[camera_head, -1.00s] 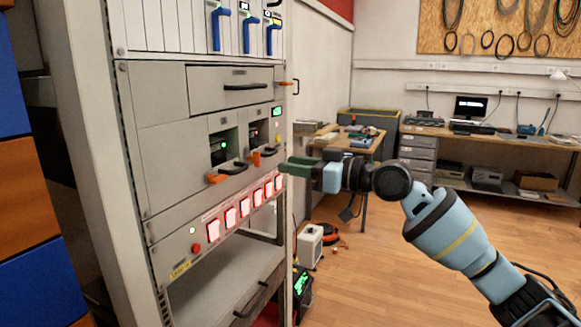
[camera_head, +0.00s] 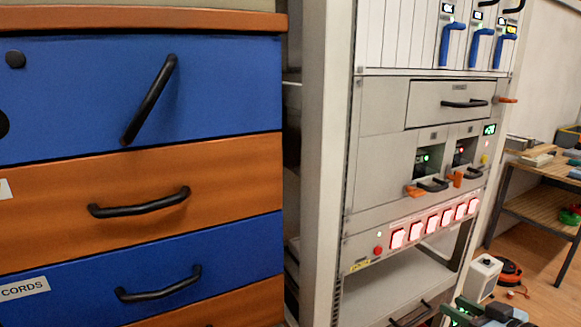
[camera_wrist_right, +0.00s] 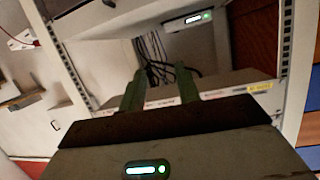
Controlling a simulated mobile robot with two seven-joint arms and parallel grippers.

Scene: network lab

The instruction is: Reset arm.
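My right gripper (camera_head: 464,312) shows only partly at the bottom right of the head view, low in front of the equipment rack (camera_head: 383,110). In the right wrist view its two green fingers (camera_wrist_right: 161,90) stand apart with nothing between their tips. Dark cables (camera_wrist_right: 153,50) hang behind them, inside a rack-like frame. The rest of the right arm is cut off by the frame edge. My left gripper is in neither view.
A blue and orange drawer cabinet (camera_head: 60,185) with black handles fills the left. The rack has red-lit switches (camera_head: 432,223) and orange levers. A wooden bench (camera_head: 545,205) and a white box (camera_head: 484,277) stand at right, with some clear floor beside them.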

